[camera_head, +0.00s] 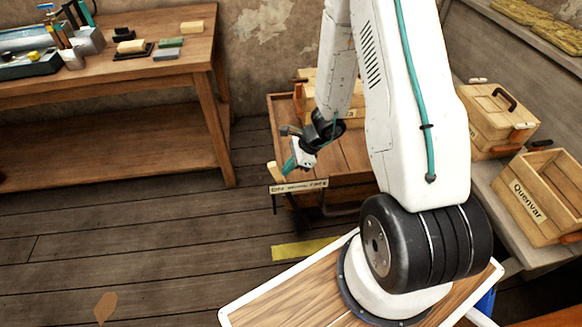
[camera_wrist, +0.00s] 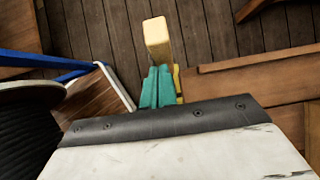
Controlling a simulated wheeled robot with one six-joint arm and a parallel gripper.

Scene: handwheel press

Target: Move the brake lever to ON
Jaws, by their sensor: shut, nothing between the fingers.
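The brake lever (camera_head: 273,171) has a pale wooden handle and stands at the left end of a small label plate (camera_head: 298,187) on the front of a wooden cart. The plate reads ON at its left end; the rest is too small to read surely. My gripper (camera_head: 289,166) has teal fingers, is shut and empty, and is just right of the handle. In the wrist view the pale handle (camera_wrist: 157,38) is straight beyond the shut fingertips (camera_wrist: 158,68). I cannot tell whether they touch it. The lever's lower part is hard to make out.
The wooden cart (camera_head: 345,172) carries a crate (camera_head: 309,78) at the back. A workbench (camera_head: 110,77) with tools stands at the left. Labelled crates (camera_head: 540,196) sit on a bench at the right. Yellow tape (camera_head: 302,248) marks the floor. The floor left of the cart is clear.

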